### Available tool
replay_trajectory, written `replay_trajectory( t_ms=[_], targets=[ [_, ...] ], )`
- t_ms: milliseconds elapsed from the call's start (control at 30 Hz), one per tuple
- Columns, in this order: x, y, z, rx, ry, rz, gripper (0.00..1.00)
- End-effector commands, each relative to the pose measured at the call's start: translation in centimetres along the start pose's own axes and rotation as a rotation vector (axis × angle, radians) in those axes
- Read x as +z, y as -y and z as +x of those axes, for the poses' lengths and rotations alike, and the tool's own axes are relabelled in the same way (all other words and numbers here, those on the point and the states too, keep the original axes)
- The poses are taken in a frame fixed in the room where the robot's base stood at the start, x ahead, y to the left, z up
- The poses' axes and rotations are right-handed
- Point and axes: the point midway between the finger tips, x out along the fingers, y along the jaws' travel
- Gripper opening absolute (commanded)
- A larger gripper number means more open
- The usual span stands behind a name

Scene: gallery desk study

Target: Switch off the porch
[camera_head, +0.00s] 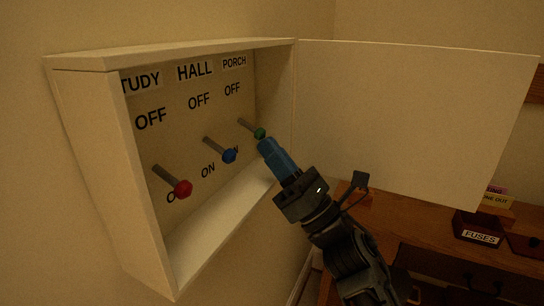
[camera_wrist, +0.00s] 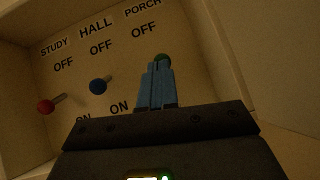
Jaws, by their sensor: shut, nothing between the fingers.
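The switch box (camera_head: 110,160) is on the wall with its door (camera_head: 410,120) open to the right. Inside, under the PORCH label (camera_head: 234,62), is a lever with a green knob (camera_head: 260,133).
To the left are the HALL lever with a blue knob (camera_head: 229,156) and the STUDY lever with a red knob (camera_head: 183,188). A wooden desk (camera_head: 400,215) with a FUSES box (camera_head: 480,232) stands at lower right.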

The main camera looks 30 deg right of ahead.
Motion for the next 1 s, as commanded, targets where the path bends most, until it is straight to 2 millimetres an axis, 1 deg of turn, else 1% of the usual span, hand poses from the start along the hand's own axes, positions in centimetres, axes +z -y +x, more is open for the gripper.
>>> replay_trajectory(
  t_ms=[267, 567, 1000],
  targets=[
    [0.6, -0.1, 0.1, 0.001, 0.001, -0.001, 0.0],
    [1.7, -0.3, 0.5, 0.001, 0.002, -0.001, 0.0],
    [3.9, -0.8, 1.7, 0.001, 0.001, 0.0, 0.0]
  ],
)
